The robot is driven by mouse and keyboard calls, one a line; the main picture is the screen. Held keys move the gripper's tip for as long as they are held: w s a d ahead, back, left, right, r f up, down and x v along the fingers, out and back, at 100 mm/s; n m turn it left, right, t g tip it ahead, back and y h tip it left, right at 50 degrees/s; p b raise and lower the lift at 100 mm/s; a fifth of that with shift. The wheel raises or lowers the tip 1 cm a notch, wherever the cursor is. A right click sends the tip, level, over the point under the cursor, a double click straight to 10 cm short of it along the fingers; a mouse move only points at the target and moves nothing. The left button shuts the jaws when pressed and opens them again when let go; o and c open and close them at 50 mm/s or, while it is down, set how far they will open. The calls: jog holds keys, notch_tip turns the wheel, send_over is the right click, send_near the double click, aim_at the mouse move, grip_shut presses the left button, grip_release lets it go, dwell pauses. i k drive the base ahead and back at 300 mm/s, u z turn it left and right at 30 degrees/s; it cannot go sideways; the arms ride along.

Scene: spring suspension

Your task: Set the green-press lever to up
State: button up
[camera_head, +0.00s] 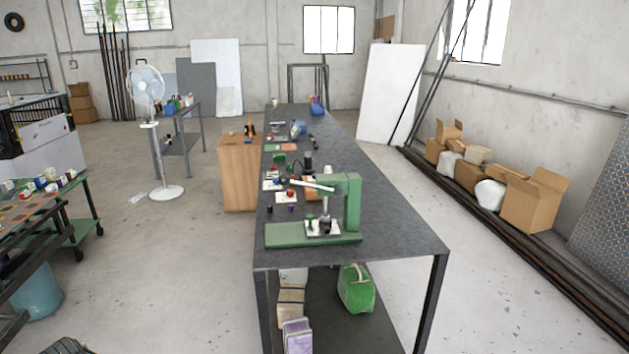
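The green press (352,203) stands on the near end of the long dark workbench (385,230). It has a flat green base and an upright column at its right. Its lever (312,185) is a pale bar that runs left from the column top, close to level with a slight slope. A small white plate (322,229) with a dark-green part on it lies on the base, under the ram. My gripper is not in view.
Small parts, cards and tools lie along the bench behind the press. A wooden cabinet (239,173) stands at the bench's left side. A white fan (147,88) and a tool cart (78,207) are further left. Cardboard boxes (535,199) line the right wall. Floor is free on both bench sides.

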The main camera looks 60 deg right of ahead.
aim_at(284, 180)
jog(key=z, duration=0.2)
jog(key=i, duration=1)
jog(key=u, duration=0.05)
